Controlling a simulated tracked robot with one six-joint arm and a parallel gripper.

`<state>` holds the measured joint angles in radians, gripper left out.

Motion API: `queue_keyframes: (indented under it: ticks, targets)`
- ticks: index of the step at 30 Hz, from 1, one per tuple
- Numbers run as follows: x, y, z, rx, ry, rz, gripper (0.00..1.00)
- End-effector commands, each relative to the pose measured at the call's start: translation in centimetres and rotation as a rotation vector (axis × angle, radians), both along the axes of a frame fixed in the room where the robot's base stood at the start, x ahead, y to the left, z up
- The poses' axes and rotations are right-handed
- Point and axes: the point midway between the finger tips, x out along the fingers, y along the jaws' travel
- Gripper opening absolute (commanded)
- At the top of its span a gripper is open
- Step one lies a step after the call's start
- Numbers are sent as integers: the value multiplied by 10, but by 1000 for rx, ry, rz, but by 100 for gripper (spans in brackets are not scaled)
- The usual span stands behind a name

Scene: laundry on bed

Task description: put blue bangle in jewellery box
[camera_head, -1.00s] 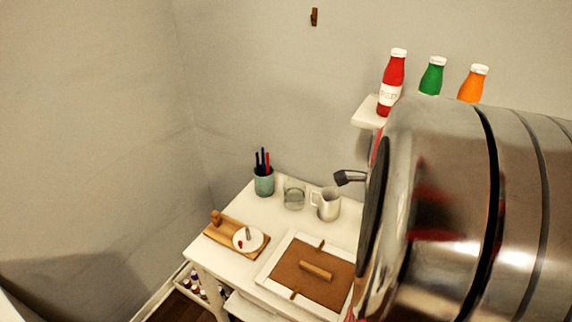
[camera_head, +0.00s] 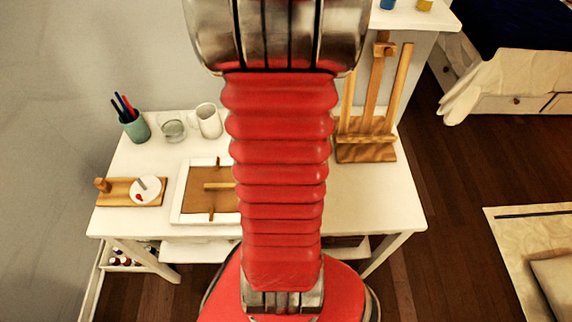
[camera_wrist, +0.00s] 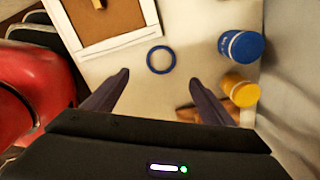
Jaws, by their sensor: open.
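The blue bangle (camera_wrist: 149,60) lies flat on a pale surface in the wrist view, just ahead of my gripper (camera_wrist: 159,79). My gripper is open and empty. Its two dark fingers point toward the bangle, with the ring a little beyond the fingertips and between their lines; I cannot tell the height gap. In the head view my arm covers the middle, and the gripper and bangle do not show. I cannot make out a jewellery box in either view.
A blue jar (camera_wrist: 242,46) and a yellow jar (camera_wrist: 240,90) stand right of the bangle. A white-framed brown board (camera_wrist: 100,25) lies upper left. In the head view, the white desk (camera_head: 385,215) holds a pen cup (camera_head: 136,127), a mug (camera_head: 209,121) and a wooden easel (camera_head: 366,153).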

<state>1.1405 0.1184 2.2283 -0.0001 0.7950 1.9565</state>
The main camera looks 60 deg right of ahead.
Motion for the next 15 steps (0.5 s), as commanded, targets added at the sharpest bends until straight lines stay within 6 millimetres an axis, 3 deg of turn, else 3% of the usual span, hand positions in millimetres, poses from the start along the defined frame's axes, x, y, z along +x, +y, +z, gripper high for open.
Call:
queue_keyframes:
  ticks: [15]
  targets:
    - [0,1,-68,3,1,2,78]
